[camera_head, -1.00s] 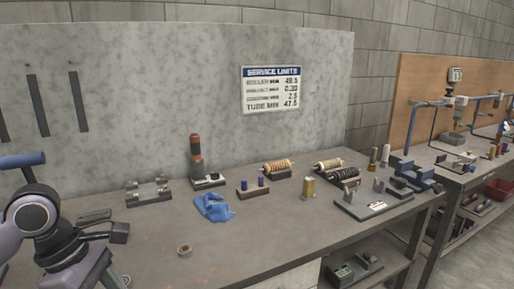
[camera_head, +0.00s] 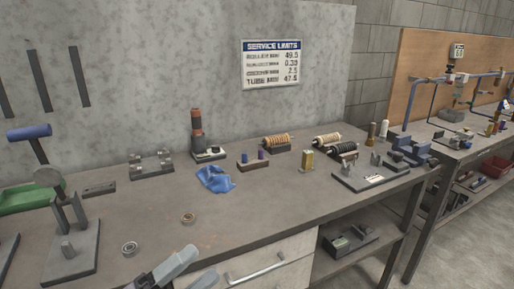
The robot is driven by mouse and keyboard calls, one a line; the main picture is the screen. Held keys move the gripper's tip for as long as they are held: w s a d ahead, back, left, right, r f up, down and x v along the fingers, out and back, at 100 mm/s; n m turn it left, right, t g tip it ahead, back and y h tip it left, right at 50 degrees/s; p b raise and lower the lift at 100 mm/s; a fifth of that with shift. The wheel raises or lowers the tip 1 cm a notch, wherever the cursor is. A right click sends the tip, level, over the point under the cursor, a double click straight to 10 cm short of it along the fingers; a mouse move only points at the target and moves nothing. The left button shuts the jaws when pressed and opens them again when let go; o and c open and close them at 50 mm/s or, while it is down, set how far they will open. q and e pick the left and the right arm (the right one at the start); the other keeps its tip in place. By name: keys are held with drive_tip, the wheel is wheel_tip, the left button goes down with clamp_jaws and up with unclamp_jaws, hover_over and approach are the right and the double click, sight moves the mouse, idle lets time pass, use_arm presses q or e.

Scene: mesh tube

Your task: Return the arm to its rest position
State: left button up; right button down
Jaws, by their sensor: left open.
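My left gripper (camera_head: 188,269) shows at the bottom edge of the head view, in front of the workbench's front edge. My right gripper is not in view.
The workbench (camera_head: 150,215) holds a blue cloth (camera_head: 215,179), two small rings (camera_head: 188,218), (camera_head: 129,248), a grey stand (camera_head: 72,250) and a green tray (camera_head: 28,198). Several spools stand farther back. A drawer (camera_head: 255,268) is below the front edge. The bench's front middle is mostly clear.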

use_arm(q)
drive_tip(key=a+f+n+t+y, duration=0.45)
drive_tip(key=f+n+y, duration=0.45)
drive_tip(key=n, duration=0.3)
drive_tip(key=s+a+f+n+g+y, duration=0.2)
drive_tip(key=s+f+n, duration=0.4)
drive_tip(key=f, duration=0.3)
drive_tip(key=s+a+f+n+g+y, duration=0.3)
drive_tip(key=s+f+n+g+y, duration=0.1)
drive_tip(key=f, duration=0.6)
drive_tip(key=shift+s+a+n+g+y, duration=0.25)
drive_tip(key=shift+s+n+g, duration=0.4)
drive_tip(key=shift+s+n, duration=0.4)
drive_tip(key=shift+w+f, duration=0.1)
drive_tip(key=shift+w, duration=0.05)
